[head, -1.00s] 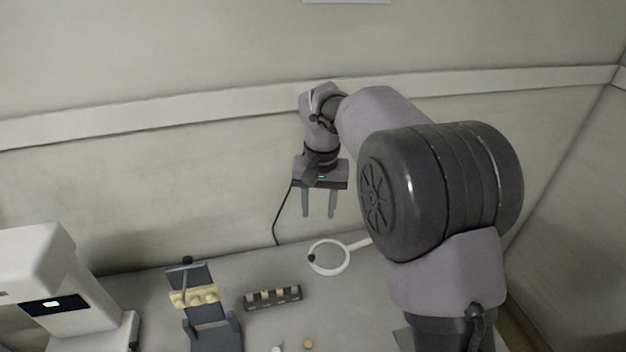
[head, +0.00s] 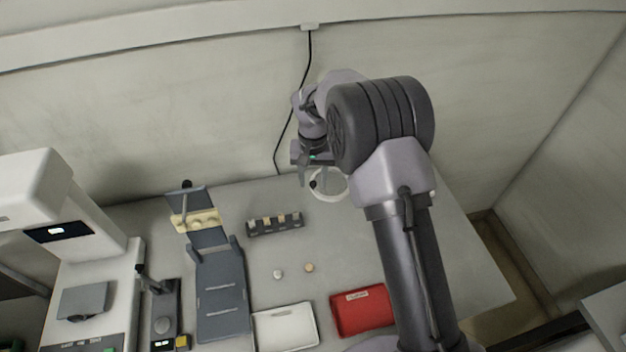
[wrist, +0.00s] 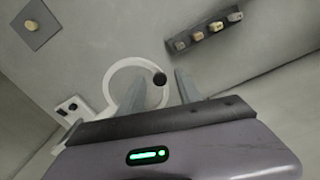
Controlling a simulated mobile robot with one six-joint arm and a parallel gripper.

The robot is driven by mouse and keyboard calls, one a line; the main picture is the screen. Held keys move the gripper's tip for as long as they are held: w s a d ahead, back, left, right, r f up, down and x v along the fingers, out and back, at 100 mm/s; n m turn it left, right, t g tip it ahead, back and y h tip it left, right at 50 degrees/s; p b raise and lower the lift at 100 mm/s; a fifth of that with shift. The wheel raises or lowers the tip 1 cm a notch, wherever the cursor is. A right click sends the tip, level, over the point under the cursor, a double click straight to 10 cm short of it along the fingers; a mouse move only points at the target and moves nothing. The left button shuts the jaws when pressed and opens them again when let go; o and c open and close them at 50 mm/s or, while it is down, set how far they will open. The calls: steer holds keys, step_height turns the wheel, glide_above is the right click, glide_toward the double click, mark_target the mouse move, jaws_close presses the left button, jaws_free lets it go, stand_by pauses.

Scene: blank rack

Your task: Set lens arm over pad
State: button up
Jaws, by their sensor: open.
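My gripper (head: 312,178) is open and points down at the ring. A grey square plate (wrist: 31,34) with a tan spot, possibly the pad, lies apart from the ring.
A slotted dark rack (head: 275,226) and a dark blue stand (head: 222,290) are left of the ring. A white tray (head: 285,330) and red case (head: 362,310) lie in front. Two small discs lie mid-table. A white machine (head: 105,255) fills the left.

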jaws_close()
stand_by(1.4)
